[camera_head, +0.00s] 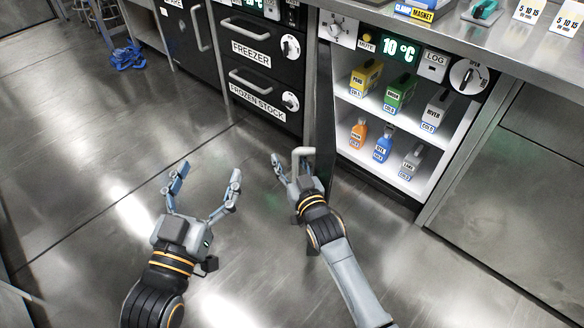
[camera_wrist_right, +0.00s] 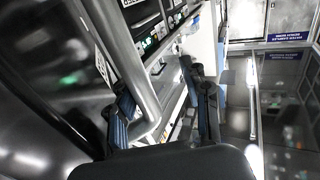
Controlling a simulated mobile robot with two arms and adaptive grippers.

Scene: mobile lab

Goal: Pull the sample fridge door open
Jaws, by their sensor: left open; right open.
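The sample fridge (camera_head: 392,110) stands at the upper right with its inside in plain view. Its dark door (camera_head: 325,105) is swung open and seen nearly edge-on, at the left of the shelves. The pale bar handle (camera_head: 303,151) is on the door's lower part. My right gripper (camera_head: 292,170) is at the handle with its fingers apart. In the right wrist view the handle (camera_wrist_right: 148,105) passes between the fingers, nearer the left one; contact is unclear. My left gripper (camera_head: 206,180) is open and empty over the floor.
Boxes (camera_head: 400,93) and bottles (camera_head: 382,145) stand on two fridge shelves. The freezer drawers (camera_head: 262,50) are left of the door, and a steel counter (camera_head: 530,45) is above right. A blue cloth (camera_head: 128,57) lies on the floor. The floor around my grippers is largely clear.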

